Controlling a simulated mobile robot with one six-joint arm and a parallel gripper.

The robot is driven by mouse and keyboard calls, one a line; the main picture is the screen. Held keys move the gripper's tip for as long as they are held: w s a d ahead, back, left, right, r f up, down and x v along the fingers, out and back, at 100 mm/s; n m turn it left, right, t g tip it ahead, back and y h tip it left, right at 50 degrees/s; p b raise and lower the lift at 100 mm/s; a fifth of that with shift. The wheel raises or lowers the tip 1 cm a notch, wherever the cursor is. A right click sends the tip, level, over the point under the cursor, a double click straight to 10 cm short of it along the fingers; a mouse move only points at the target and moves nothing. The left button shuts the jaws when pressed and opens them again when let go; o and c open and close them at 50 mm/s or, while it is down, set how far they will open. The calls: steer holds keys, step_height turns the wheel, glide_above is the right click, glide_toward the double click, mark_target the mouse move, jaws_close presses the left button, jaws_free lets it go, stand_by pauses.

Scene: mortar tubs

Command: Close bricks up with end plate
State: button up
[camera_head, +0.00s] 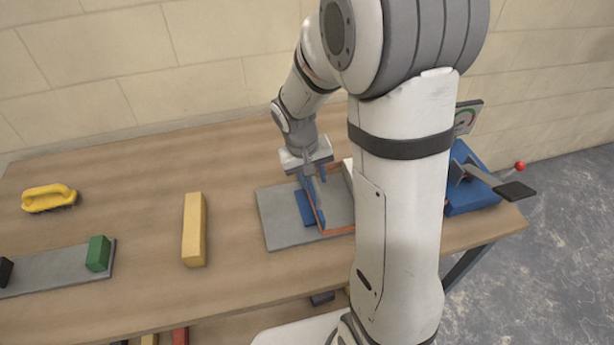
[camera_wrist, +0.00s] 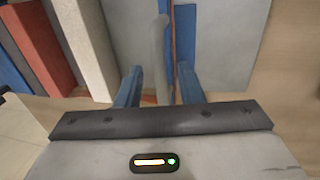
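My gripper (camera_head: 311,177) points down over the grey base plate (camera_head: 281,235) on the workbench. In the wrist view its two blue fingers (camera_wrist: 160,67) stand apart, one each side of an upright grey bar (camera_wrist: 158,45). The bar seems to be the handle of a thin blue end plate, seen almost edge-on; gaps show on both sides. A blue bar (camera_head: 304,208) lies on the base plate and also shows in the wrist view (camera_wrist: 186,45). Blue (camera_wrist: 22,40), red (camera_wrist: 42,50) and pale grey (camera_wrist: 84,45) bricks stand side by side at the wrist view's left.
A yellow brick (camera_head: 194,230), a yellow-handled tool (camera_head: 48,198) and a green block (camera_head: 98,253) are on the left. A blue lever device (camera_head: 472,195) stands right. My arm hides part of the bench.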

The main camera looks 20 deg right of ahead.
steer(key=shift+c, duration=0.2)
jaws_close()
steer(key=shift+d, duration=0.1)
steer(key=d, duration=0.9)
steer(key=shift+d, duration=0.1)
steer(key=shift+o, duration=0.2)
jaws_free()
